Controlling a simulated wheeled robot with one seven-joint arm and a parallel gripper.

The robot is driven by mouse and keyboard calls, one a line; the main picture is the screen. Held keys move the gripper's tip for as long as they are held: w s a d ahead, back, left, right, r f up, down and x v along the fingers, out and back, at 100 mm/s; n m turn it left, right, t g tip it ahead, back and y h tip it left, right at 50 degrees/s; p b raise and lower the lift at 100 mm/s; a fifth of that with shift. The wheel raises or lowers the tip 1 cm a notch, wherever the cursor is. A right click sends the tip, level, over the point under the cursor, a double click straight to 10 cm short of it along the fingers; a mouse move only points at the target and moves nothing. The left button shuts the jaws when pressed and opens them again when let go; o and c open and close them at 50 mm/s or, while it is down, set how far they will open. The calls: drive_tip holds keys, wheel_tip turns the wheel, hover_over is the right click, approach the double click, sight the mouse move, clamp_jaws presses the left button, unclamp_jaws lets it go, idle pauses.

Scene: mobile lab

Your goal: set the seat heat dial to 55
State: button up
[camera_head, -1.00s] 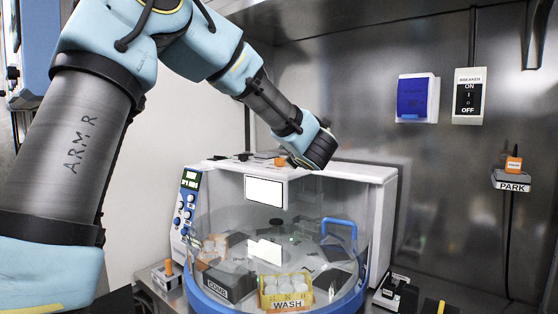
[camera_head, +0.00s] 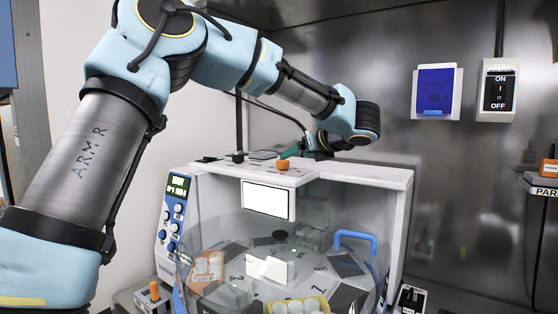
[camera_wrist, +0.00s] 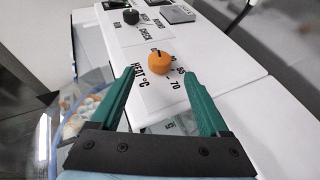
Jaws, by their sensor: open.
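The seat heat dial (camera_head: 283,165) is an orange knob on the white top of the machine (camera_head: 340,172). In the wrist view the dial (camera_wrist: 161,64) stands on a white label plate (camera_wrist: 150,90) printed with "HEAT °C" and numbers including 55 and 70. A small dark mark shows on the knob's top; I cannot read its setting surely. My gripper (camera_wrist: 161,73) is open and empty, its green fingers on either side of the view below the dial. In the head view my gripper (camera_head: 291,152) is low over the machine top, close by the dial.
A black knob (camera_wrist: 131,16) marked "CHECK" and a grey block (camera_wrist: 177,13) sit farther along the top. Below is a clear-fronted chamber with a blue handle (camera_head: 356,240). A control panel (camera_head: 174,215) is at left. A breaker switch (camera_head: 499,90) is on the back wall.

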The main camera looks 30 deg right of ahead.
sight(282, 161)
drive_tip(key=p+x, duration=0.3)
drive_tip(key=x, duration=0.6)
drive_tip(key=shift+w+p, duration=0.25)
drive_tip(key=shift+p, duration=0.15)
clamp_jaws()
